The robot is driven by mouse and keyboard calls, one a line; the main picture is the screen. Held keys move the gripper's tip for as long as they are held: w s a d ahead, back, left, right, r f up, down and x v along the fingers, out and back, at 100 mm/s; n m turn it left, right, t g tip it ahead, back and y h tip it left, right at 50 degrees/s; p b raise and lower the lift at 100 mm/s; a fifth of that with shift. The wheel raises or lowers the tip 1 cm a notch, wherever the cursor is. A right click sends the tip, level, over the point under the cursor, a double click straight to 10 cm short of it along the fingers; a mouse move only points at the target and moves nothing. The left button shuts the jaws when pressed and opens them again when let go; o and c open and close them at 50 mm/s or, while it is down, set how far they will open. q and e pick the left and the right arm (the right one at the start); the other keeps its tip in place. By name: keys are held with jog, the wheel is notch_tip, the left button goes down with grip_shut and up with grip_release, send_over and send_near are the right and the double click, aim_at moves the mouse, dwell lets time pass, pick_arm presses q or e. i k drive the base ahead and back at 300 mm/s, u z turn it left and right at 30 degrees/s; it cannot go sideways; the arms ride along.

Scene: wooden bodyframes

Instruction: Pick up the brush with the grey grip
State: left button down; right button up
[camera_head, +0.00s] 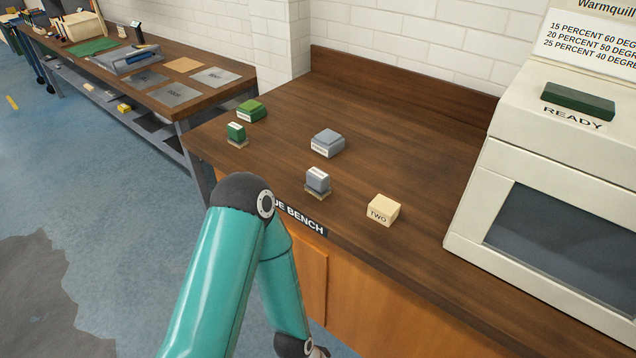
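A small brush with a grey grip (318,178) stands upright, its bristles down, near the front edge of the dark wooden bench (412,125). A similar brush with a green grip (236,131) stands farther left on the bench. A teal arm of mine rises from the bottom of the view and bends down again in front of the bench. Its elbow is to the left of the grey brush and apart from it. Neither gripper is in view.
A grey block (328,142) and a green block (251,110) lie behind the brushes. A cream block marked TWO (384,210) is right of the grey brush. A large cream machine (470,225) stands at the right. Another bench (165,60) is at the back left.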

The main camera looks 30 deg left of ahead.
aim_at(317, 181)
jog(key=u, duration=1.15)
jog(key=i, duration=0.15)
jog(key=z, duration=3)
jog(key=k, duration=1.6)
jog(key=u, duration=1.2)
jog(key=i, duration=1)
jog(key=z, duration=0.05)
